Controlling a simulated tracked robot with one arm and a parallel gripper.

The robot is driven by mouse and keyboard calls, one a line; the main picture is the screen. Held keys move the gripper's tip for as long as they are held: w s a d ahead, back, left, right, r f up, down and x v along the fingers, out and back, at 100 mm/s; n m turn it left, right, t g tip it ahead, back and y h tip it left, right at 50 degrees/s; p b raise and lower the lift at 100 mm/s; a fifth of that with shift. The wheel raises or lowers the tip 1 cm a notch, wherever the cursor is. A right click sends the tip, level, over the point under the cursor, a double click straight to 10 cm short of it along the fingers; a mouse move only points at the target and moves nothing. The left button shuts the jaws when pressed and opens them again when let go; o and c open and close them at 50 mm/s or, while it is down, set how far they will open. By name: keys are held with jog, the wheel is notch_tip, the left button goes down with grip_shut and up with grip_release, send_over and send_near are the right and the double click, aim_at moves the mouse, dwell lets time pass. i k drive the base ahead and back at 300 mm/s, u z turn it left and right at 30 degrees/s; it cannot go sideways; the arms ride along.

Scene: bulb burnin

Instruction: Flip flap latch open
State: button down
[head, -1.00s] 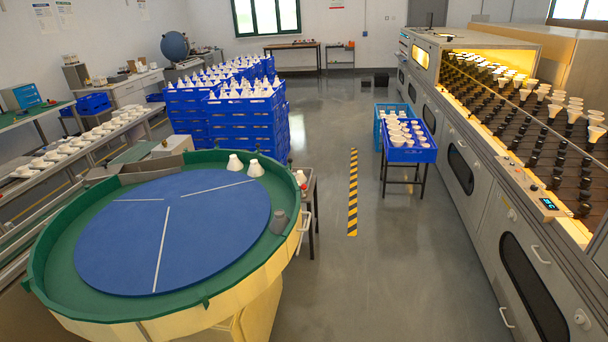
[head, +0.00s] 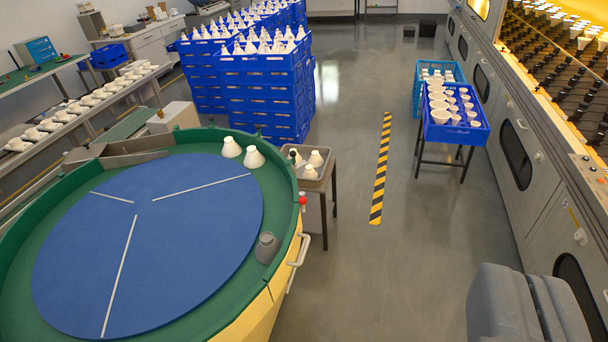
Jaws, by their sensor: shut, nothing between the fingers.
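My gripper (head: 526,302) shows at the bottom right as two dark grey fingers close together, shut and empty. It is in front of the lower side of the long grey machine (head: 538,200), apart from other things as far as I can tell. I cannot pick out the flap latch with certainty. A small red-topped fitting (head: 302,202) is on the right outer rim of the round green table (head: 215,318), above a pale handle (head: 298,250).
White cones (head: 254,157) and a grey cup (head: 267,247) stand on the green table's rim. A small cart (head: 320,185) is beside it. Stacked blue crates (head: 265,95) stand behind. A blue crate (head: 455,133) on a stand is near the machine. The floor between is clear around a striped strip (head: 381,170).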

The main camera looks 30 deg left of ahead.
aim_at(303, 200)
jog(key=i, duration=2)
jog(key=u, duration=1.4)
